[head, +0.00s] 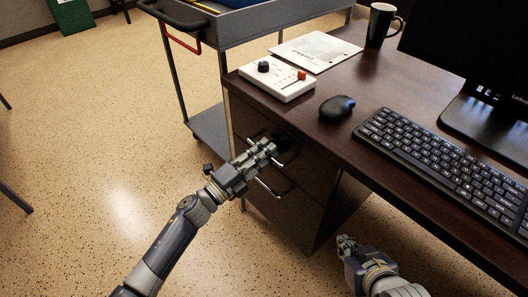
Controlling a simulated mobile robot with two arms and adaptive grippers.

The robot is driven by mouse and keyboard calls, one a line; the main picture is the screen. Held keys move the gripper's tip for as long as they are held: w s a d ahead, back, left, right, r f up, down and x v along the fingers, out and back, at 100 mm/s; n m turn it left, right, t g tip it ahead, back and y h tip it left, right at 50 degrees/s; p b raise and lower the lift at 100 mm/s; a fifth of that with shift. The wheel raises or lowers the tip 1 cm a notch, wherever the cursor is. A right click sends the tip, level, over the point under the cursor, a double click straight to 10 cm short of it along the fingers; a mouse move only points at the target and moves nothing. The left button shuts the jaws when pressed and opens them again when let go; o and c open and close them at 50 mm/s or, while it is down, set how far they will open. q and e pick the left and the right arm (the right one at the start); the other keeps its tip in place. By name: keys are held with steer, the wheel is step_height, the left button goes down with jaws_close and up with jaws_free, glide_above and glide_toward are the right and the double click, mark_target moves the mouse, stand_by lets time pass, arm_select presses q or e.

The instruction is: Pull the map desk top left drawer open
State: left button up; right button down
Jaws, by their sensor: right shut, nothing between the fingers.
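The map desk (385,83) has a dark wood top and a dark drawer pedestal below its left end. The top left drawer (243,118) looks flush with the pedestal, and its metal bar handle (290,158) is partly hidden behind my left gripper. My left gripper (268,149) is at this handle, its fingers overlapping it in the head view. Whether the fingers are closed around the bar cannot be made out. My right gripper (345,242) is shut and empty, low beside the pedestal's right side and below the desk top.
A lower drawer handle (276,190) sits below my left gripper. On the desk are a control box (277,80), papers (316,51), a mug (380,24), a mouse (337,106), a keyboard (440,163) and a monitor (480,50). A cart (240,30) stands behind.

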arm_select(q)
jaws_close()
